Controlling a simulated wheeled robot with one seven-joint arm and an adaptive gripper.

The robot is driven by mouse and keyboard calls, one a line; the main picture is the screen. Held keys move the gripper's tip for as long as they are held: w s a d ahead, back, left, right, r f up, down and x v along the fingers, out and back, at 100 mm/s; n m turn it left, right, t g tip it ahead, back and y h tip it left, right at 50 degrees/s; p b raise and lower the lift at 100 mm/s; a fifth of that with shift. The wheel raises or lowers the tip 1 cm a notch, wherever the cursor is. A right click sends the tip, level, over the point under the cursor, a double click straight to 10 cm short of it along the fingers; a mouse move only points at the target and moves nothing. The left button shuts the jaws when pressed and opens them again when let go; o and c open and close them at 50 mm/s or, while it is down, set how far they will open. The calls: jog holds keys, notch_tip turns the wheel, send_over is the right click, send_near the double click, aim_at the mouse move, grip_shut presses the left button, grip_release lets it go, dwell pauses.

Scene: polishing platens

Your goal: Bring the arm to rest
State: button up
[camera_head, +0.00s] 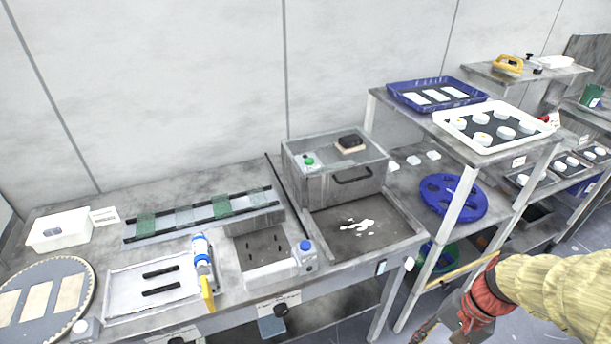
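My arm, in a yellow sleeve with a red cuff, comes in from the right edge of the head view. My gripper (428,331) hangs at the bottom right, in front of the shelf rack and over the floor. It is partly cut off by the bottom edge, and its fingers are too small and cropped to tell whether they are open or shut. No held object can be made out.
A grey workbench (350,262) fills the left and middle, with a spray bottle (203,262), a metal box (335,185) and a round platen (80,290). The shelf rack (459,205) holds a blue tray (400,92), a white tray (470,140) and a blue disc (452,198).

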jog(key=a+r+n+t+h, duration=0.2)
jog(key=a+r+n+t, duration=0.1)
jog(key=r, duration=0.6)
jog(key=w+a+r+n+t+h, duration=0.1)
jog(key=a+r+n+t, duration=0.2)
jog(key=r, duration=0.7)
jog(key=a+n, duration=0.2)
jog(key=shift+n+h, duration=0.4)
jog(key=shift+a, duration=0.1)
